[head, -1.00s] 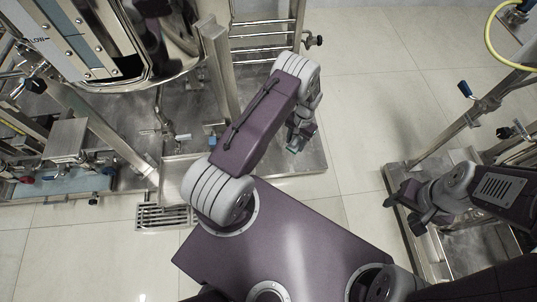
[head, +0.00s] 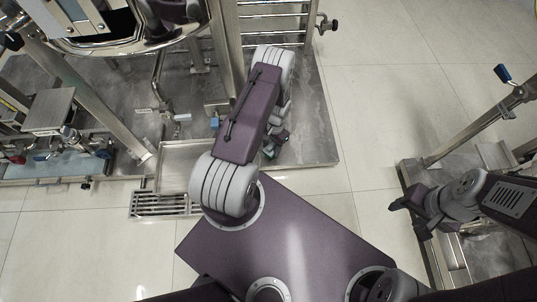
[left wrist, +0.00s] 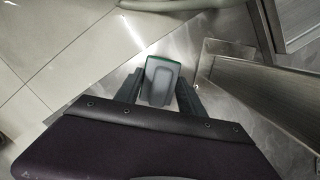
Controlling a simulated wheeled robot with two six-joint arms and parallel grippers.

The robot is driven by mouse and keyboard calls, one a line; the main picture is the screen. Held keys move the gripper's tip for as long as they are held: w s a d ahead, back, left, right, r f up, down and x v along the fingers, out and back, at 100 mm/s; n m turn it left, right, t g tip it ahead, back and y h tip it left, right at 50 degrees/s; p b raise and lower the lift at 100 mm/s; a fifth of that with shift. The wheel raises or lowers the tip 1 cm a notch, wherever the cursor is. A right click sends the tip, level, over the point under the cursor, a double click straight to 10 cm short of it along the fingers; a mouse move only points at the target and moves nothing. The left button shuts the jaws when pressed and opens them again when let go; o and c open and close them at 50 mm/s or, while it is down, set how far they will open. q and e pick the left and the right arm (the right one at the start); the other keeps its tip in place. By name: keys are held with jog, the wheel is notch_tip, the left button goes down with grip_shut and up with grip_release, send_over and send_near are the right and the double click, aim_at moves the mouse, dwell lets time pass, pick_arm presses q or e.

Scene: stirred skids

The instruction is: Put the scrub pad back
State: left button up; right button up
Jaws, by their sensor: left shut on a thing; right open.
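The scrub pad (left wrist: 160,82), a grey block with a green edge, is between the fingers of my left gripper (left wrist: 158,92) in the left wrist view. The gripper is shut on it, above a grey metal surface. In the head view my left gripper (head: 274,146) is partly hidden beside my purple forearm, over the steel skid plate (head: 314,125); I cannot make out the pad there. My right gripper (head: 400,202) is open and empty at the right, near another steel frame.
A shallow steel tray (head: 180,155) lies left of my left arm, with a floor drain (head: 160,205) in front. A steel rack (head: 265,20) and upright post stand behind. A blue-handled valve (head: 503,73) is at the right. Tiled floor between the skids is clear.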

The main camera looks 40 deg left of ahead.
aim_at(269, 151)
pick_arm(q)
jog(key=shift+s+a+f, duration=0.2)
jog(key=shift+a+f, duration=0.25)
jog(key=shift+a, duration=0.25)
notch_tip(269, 151, down, 4)
jog(key=b, duration=0.3)
jog(key=shift+f+b, duration=0.2)
jog(key=shift+b, duration=0.2)
jog(key=shift+r, duration=0.25)
jog(key=shift+f, duration=0.2)
jog(key=o, duration=1.5)
jog(key=shift+c, duration=0.2)
jog(key=shift+r, duration=0.15)
